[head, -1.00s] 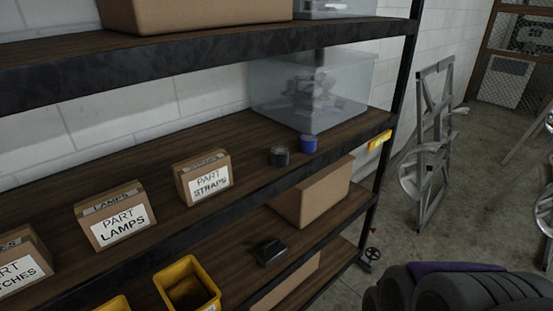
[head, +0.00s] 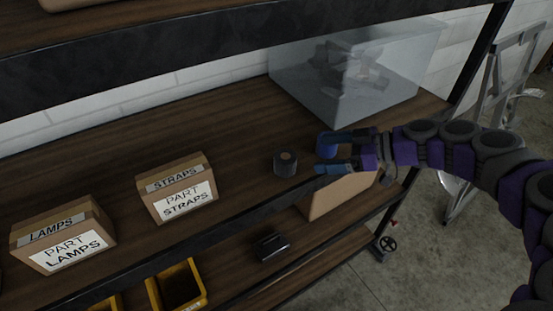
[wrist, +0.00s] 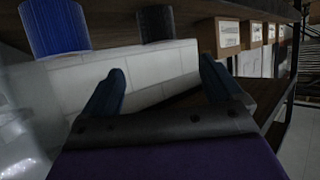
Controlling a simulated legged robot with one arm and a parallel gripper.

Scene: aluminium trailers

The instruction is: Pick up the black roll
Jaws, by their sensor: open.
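The black roll (head: 285,164) stands on the middle wooden shelf, near its front edge. The blue roll (head: 326,148) stands just right of it, partly hidden by my gripper. My gripper (head: 318,154) is open and empty, reaching in from the right with its fingers pointing left toward the black roll. In the head view its fingers overlap the blue roll; I cannot tell whether they touch it. In the wrist view, which looks upside down, the black roll (wrist: 156,24) and blue roll (wrist: 54,28) are at the top, beyond the fingertips (wrist: 162,68). Nothing is between the fingers.
A clear bin (head: 350,85) stands behind the rolls. A STRAPS box (head: 177,187) and a LAMPS box (head: 63,235) stand to the left. The shelf above limits headroom. A cardboard box (head: 335,196), a small black object (head: 271,247) and a yellow bin (head: 178,287) are below.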

